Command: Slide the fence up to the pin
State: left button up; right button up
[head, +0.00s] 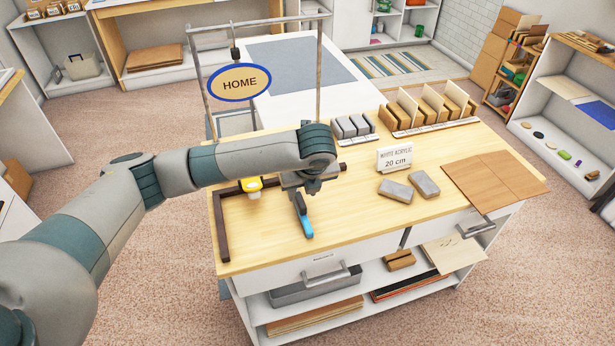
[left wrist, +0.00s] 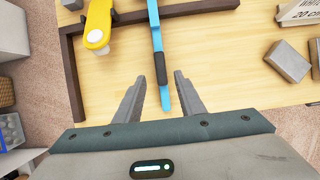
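A dark brown L-shaped frame (head: 222,232) lies on the left of the wooden worktop; it also shows in the left wrist view (left wrist: 70,70). A yellow piece (head: 251,185) with a pale round knob sits at its long bar, and also shows in the left wrist view (left wrist: 97,28). A blue bar with a dark grip (head: 304,216) crosses the long bar. I cannot tell for sure which part is the fence or the pin. My left gripper (left wrist: 158,82) is open, its fingers on either side of the blue bar (left wrist: 155,22), apart from it. My right gripper is out of view.
A card reading "WHITE ACRYLIC 20 cm" (head: 394,158) stands behind two grey blocks (head: 396,190). Brown sheets (head: 496,180) lie at the right edge. A HOME sign (head: 240,82) hangs at the back left. The worktop's front middle (head: 350,228) is clear.

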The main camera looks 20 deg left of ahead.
pick_arm(q)
jog(key=b+v, duration=0.2)
jog(key=v, duration=0.9)
